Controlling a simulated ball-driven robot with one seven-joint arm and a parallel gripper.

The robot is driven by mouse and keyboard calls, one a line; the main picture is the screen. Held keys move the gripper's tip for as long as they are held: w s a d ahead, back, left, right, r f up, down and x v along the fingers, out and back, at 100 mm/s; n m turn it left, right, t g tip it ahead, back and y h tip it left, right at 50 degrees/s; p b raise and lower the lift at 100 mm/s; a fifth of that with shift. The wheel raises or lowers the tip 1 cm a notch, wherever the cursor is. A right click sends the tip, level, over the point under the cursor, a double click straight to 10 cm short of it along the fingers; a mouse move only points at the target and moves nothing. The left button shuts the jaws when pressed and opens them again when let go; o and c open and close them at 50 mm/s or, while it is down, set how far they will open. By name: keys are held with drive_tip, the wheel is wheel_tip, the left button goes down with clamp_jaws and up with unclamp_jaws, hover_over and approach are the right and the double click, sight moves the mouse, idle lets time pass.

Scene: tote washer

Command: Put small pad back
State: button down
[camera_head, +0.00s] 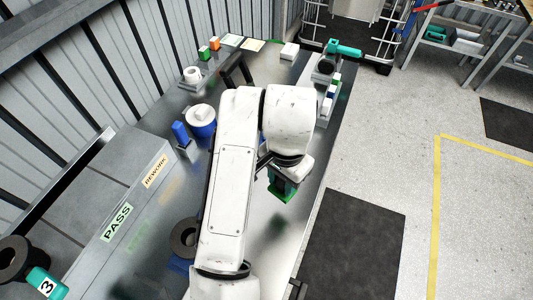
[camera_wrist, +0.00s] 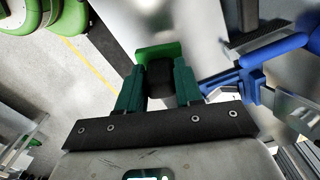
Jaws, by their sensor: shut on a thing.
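My gripper (camera_head: 279,181) is in front of the arm, above the steel bench (camera_head: 262,228) near its right edge. In the wrist view its two dark green fingers (camera_wrist: 159,84) are shut on a small pad, with a black block (camera_wrist: 160,76) between the fingers and a bright green part (camera_wrist: 159,52) beyond them. A bright green edge of the pad (camera_head: 285,197) also shows under the gripper in the head view. The pad looks held clear of the bench. My arm hides part of the bench's middle.
A rack with small blocks (camera_head: 327,106) lines the far right edge. A dark ring (camera_head: 184,238) lies near left. PASS (camera_head: 117,222) and REWORK (camera_head: 155,171) labels mark grey surfaces.

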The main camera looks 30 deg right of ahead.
drive_tip(key=shift+w, duration=0.3)
drive_tip(key=shift+f+b, duration=3.2)
drive_tip(key=shift+f, duration=0.3)
drive_tip(key=shift+f+b, duration=0.45)
drive_tip(key=shift+f, duration=0.05)
drive_tip(key=shift+f, duration=0.1)
drive_tip(key=shift+f+b, duration=0.6)
